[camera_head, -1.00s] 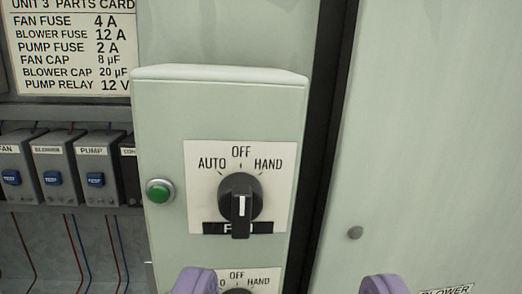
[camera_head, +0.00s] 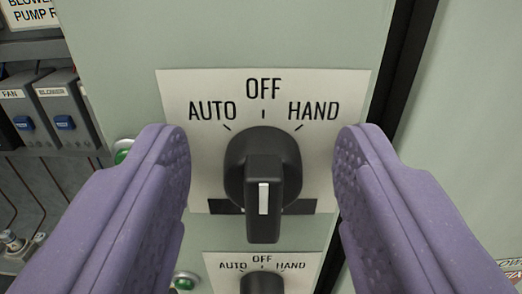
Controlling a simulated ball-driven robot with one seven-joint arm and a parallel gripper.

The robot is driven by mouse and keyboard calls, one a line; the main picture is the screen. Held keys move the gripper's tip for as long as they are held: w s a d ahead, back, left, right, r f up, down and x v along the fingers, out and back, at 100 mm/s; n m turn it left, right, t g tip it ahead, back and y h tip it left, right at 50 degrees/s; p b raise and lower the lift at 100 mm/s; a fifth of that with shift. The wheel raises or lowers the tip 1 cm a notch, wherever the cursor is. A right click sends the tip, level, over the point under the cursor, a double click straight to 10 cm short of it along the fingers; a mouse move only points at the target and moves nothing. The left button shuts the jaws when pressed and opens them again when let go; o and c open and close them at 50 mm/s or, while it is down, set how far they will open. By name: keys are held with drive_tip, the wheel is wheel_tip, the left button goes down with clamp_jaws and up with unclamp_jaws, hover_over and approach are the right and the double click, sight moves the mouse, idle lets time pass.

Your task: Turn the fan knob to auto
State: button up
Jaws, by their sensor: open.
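The fan knob (camera_head: 263,180) is a black rotary knob on a white label plate (camera_head: 335,90) marked AUTO at left, OFF at top and HAND at right. Its grip bar stands upright, in line with the OFF mark, with a white line on its front. The word under the knob is hidden behind the bar. The fingers are wide apart, with a gap to the knob on both sides, and hold nothing.
A second black knob (camera_head: 263,283) with the same markings sits just below. A green button (camera_head: 123,151) is partly hidden behind the left finger, and another (camera_head: 186,281) is lower down. Relays (camera_head: 50,110) are at left. A dark panel gap (camera_head: 408,65) runs at right.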

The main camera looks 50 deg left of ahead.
drive_tip(key=shift+c, duration=0.2)
clamp_jaws()
drive_tip(key=shift+f+n+b, duration=0.1)
drive_tip(key=shift+n+b, duration=0.3)
drive_tip(key=shift+b, duration=0.2)
drive_tip(key=n+b, duration=0.2)
drive_tip(key=b, duration=0.2)
drive_tip(key=shift+s+f+n, duration=0.1)
drive_tip(key=shift+f+n, duration=0.05)
drive_tip(key=shift+n, duration=0.15)
drive_tip(key=n+b, duration=0.4)
drive_tip(key=n, duration=0.1)
drive_tip(key=shift+s+a+b, duration=0.1)
drive_tip(key=shift+a+b, duration=0.05)
drive_tip(key=shift+b, duration=0.25)
